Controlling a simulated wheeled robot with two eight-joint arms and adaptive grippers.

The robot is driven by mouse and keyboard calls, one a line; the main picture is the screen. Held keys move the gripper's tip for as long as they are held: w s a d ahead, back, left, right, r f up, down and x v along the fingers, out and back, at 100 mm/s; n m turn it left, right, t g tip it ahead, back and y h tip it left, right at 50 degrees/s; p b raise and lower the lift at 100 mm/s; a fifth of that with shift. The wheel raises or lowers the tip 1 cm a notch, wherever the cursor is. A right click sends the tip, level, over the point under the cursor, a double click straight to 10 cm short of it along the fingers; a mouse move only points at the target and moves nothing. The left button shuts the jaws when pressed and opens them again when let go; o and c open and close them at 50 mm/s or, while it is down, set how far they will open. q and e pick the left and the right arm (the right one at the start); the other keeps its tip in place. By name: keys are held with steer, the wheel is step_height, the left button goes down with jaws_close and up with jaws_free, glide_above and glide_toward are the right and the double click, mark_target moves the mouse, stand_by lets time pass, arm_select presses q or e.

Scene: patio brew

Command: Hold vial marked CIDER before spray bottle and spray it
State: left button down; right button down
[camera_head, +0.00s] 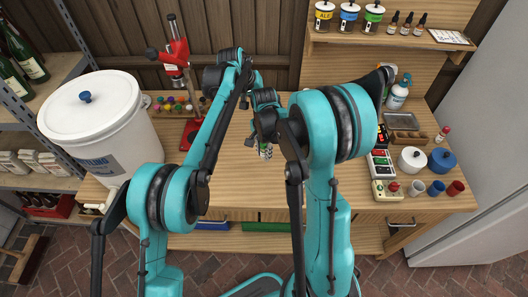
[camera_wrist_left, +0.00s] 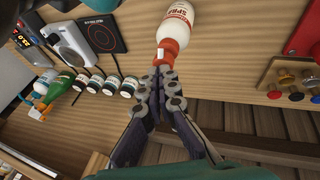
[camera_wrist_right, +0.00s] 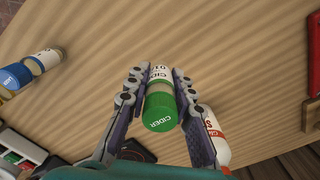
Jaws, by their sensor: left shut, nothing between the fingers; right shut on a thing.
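The vial marked CIDER has a green cap and white label and shows in the right wrist view (camera_wrist_right: 160,112). My right gripper (camera_wrist_right: 155,80) is shut on it, a finger on each side. In the head view the vial (camera_head: 265,151) hangs under my right gripper (camera_head: 265,135) over the middle of the table. A white spray bottle with an orange-red top (camera_wrist_left: 177,22) shows in the left wrist view. My left gripper (camera_wrist_left: 168,76) is shut and empty, its tips close to that top; contact is unclear. Part of a white bottle with red lettering (camera_wrist_right: 217,143) shows beside my right finger.
A white bucket (camera_head: 95,118) and a red press (camera_head: 178,65) stand on the left. Pots (camera_head: 411,159), cups and button boxes (camera_head: 382,189) fill the right. The front middle of the table is clear.

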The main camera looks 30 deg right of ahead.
arm_select(q)
steer(key=shift+f, duration=0.35)
steer(key=shift+f, duration=0.5)
steer(key=shift+r, duration=0.1)
stand_by(0.3)
steer(key=shift+r, duration=0.85)
steer(key=shift+r, duration=2.9)
steer(key=shift+r, duration=0.1)
